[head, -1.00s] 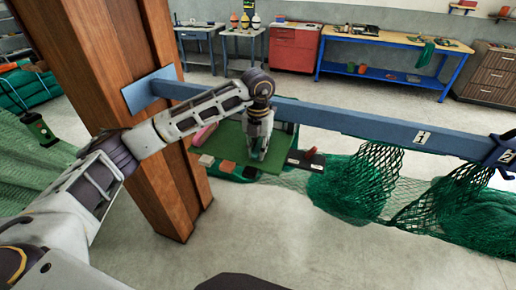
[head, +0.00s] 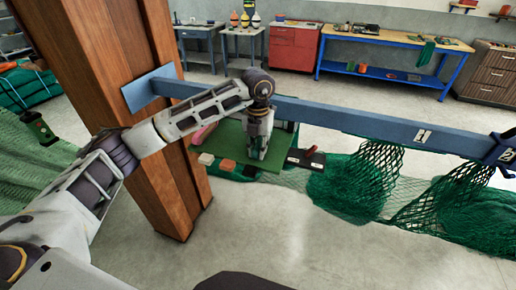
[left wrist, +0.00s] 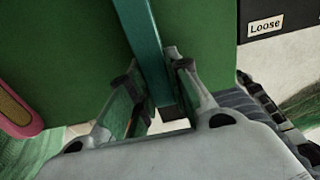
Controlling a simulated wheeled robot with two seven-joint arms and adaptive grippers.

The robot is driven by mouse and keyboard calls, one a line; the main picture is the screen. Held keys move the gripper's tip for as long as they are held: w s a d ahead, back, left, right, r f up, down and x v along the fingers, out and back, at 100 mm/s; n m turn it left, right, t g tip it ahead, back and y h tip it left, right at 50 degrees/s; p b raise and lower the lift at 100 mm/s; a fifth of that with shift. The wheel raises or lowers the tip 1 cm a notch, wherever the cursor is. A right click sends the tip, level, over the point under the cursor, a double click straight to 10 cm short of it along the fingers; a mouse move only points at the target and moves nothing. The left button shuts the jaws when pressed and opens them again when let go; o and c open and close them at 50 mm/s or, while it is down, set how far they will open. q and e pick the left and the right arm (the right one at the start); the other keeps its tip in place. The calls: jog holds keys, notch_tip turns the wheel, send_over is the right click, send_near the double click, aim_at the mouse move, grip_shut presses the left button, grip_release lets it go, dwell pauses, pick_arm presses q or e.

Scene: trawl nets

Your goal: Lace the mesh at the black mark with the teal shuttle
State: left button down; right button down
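The teal shuttle (left wrist: 148,45) shows in the left wrist view as a long bar with a dark end, over a green board (left wrist: 205,25). My left gripper (left wrist: 153,75) has a finger close against each side of it and looks shut on it. In the head view my left gripper (head: 257,155) points down at the green board (head: 275,152) below the beam; the shuttle is hidden there. The green mesh (head: 350,185) hangs below the beam to the right. I cannot make out the black mark. My right gripper is not in view.
A blue-grey beam (head: 350,121) with number tags runs right from a wooden post (head: 120,75). A pink item (head: 204,133), small blocks (head: 227,165) and a black tray (head: 306,161), labelled "Loose" in the wrist view, lie around the board. The floor in front is clear.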

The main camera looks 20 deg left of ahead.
pick_arm(q)
jog(key=c, duration=1.3)
grip_release()
jog(key=shift+o, duration=0.2)
notch_tip(320, 180, up, 12)
